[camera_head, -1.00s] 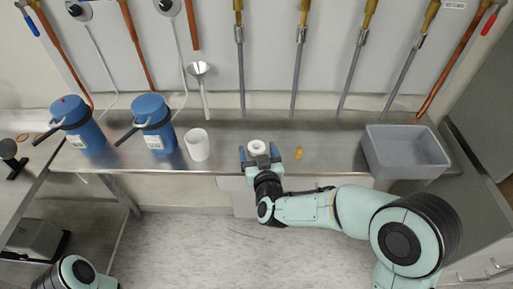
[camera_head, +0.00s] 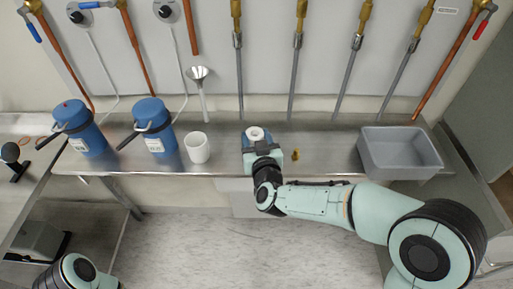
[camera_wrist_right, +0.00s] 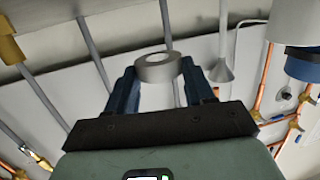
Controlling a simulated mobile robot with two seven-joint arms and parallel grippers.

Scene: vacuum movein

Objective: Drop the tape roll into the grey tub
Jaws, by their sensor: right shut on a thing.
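The tape roll (camera_head: 256,134) is a small pale ring with a grey hole. My right gripper (camera_head: 258,140) is shut on it; in the right wrist view the roll (camera_wrist_right: 158,68) sits between the tips of the two blue fingers (camera_wrist_right: 160,82). In the head view the roll shows over the steel bench, left of the grey tub. I cannot tell its exact height above the bench. The grey tub (camera_head: 404,172) is an open rectangular box at the right end of the bench. My left gripper is not in view; only part of my left arm shows at the lower left.
A small yellow-brown object (camera_head: 295,155) stands on the steel bench (camera_head: 330,150) between my right gripper and the tub. A white cup (camera_head: 197,148) and two blue flasks (camera_head: 154,127) stand to the left. A funnel (camera_head: 199,76) and several pipes line the back wall.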

